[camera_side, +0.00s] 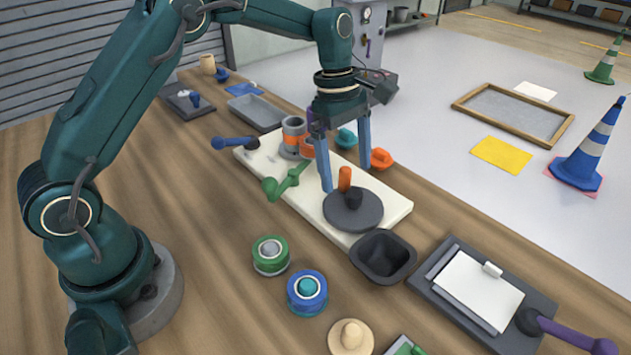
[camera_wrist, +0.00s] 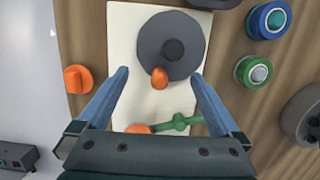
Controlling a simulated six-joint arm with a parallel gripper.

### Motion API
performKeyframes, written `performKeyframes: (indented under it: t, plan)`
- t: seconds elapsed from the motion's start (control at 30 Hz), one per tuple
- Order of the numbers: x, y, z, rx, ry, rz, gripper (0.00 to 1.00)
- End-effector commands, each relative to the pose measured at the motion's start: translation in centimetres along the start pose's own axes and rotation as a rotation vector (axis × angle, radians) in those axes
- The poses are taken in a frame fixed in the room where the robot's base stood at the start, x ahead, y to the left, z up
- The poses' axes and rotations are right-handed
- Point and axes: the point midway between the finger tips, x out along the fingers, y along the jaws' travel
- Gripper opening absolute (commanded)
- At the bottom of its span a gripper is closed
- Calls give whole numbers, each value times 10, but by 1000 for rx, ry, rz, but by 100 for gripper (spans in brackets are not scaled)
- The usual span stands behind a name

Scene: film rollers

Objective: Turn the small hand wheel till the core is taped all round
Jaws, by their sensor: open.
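A dark grey hand wheel (camera_side: 360,217) lies flat on a cream board. It has a dark hub (camera_wrist: 174,49) and an upright orange handle (camera_side: 345,179) near its rim. My gripper (camera_side: 345,180) is open above the wheel. Its two blue fingers reach down on either side of the orange handle, which shows between the fingertips in the wrist view (camera_wrist: 160,74). I see a clear gap to each finger there. A grey and orange cylinder (camera_side: 293,127) stands at the board's far end. I cannot tell whether it is the core, and no tape is clearly visible.
A green lever (camera_side: 287,182) sits at the board's left edge. A blue-handled lever (camera_side: 235,143) is farther back. An orange knob (camera_side: 381,158) lies beyond the board.

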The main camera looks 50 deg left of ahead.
Motion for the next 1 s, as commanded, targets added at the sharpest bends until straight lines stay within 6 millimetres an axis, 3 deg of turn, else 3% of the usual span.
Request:
performKeyframes:
  t: [0.53,1.0]
  plan:
    - [-40,1,8,0,1,3,100]
    - [-50,1,10,4,1,13,100]
